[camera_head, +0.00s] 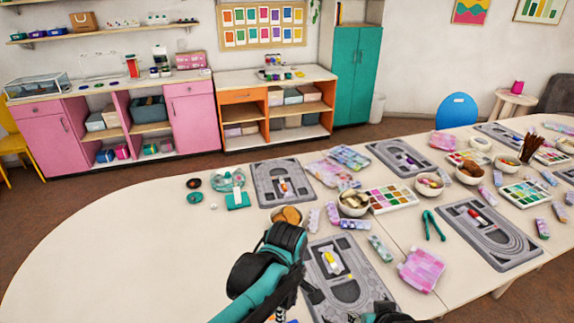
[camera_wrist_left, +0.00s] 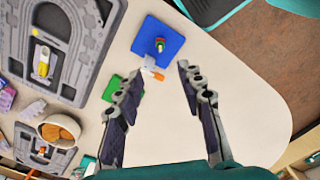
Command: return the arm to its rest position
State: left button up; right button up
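My left arm (camera_head: 265,268) reaches over the near table. Its gripper is mostly hidden behind the arm in the head view. In the left wrist view my left gripper (camera_wrist_left: 160,72) is open, with nothing held between its fingers. Beyond the fingertips lie a blue board (camera_wrist_left: 172,38) with a small red and green piece on it, a green board (camera_wrist_left: 121,88), and a small orange and white piece (camera_wrist_left: 154,74). A dark part at the bottom edge of the head view (camera_head: 388,315) seems to be my right arm; its fingers cannot be made out.
A grey bead board (camera_head: 350,292) lies just right of my left arm, and another (camera_head: 283,195) lies beyond it. Bowls (camera_head: 353,207), paint sets (camera_head: 393,197) and pink blocks (camera_head: 421,270) crowd the right side. The table's left part (camera_head: 110,255) is clear.

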pick_arm(q)
jog(key=s+a+r+m+t, duration=0.2)
jog(key=a+m, duration=0.4)
jog(key=a, duration=0.3)
jog(key=s+a+r+m+t, duration=0.2)
jog(key=a+m+t, duration=0.3)
jog(key=a, duration=0.3)
jog(key=shift+s+a+r+m, duration=0.35)
jog(key=shift+s+m, duration=0.25)
jog(key=shift+m, duration=0.2)
